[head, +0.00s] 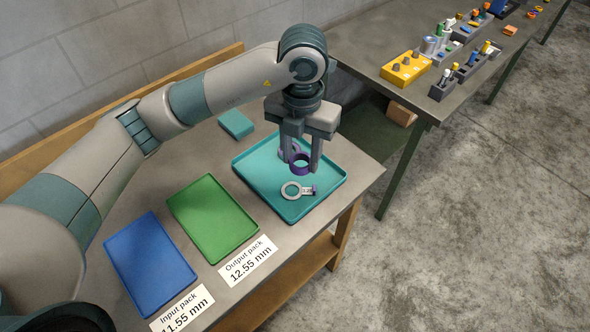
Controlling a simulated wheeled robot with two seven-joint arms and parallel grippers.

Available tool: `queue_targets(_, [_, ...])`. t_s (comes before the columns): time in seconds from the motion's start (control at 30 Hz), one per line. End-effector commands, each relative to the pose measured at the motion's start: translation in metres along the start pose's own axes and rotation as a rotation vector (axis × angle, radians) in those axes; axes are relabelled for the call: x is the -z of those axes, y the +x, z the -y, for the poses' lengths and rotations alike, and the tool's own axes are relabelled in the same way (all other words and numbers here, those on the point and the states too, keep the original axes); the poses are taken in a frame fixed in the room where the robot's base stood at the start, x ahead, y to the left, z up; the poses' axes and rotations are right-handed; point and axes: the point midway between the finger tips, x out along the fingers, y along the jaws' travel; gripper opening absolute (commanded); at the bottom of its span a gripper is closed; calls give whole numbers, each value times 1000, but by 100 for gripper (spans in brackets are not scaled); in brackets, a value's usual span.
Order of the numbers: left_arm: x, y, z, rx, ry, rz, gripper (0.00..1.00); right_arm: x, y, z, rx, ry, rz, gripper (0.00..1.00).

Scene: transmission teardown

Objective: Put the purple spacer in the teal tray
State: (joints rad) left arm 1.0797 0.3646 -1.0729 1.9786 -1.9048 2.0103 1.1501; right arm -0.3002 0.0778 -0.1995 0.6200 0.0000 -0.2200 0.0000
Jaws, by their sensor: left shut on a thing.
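The purple spacer (301,170) is a short ring held between the fingertips of my left gripper (302,164). My left gripper points down over the teal tray (252,180), and its jaws are shut on the spacer. The spacer appears to be above the tray floor; the exact gap is hard to tell. The fingers hide part of the spacer. A flat grey ring with a small purple piece at its right end (291,191) lies in the tray, just in front of the spacer. My right gripper is not in view.
A green tray (212,220) and a blue tray (150,262) lie to the left, both empty, with two paper labels in front. A small teal box (236,124) sits behind the teal tray. Another bench (392,97) with parts stands at the back right.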

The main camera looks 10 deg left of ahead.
Motion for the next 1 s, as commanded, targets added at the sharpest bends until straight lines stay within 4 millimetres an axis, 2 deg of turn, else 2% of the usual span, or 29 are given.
queue_targets(0.23, [-1,1,-3,1,-2,0,12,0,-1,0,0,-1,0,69])
queue_targets(0.37, [-3,8,-14,1,-4,-3,12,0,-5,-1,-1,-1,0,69])
queue_targets(0.8, [-18,54,-90,0,-4,-4,12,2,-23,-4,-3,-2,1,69])
queue_targets(1.0, [-24,67,-112,0,-1,-1,12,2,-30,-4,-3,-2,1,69])
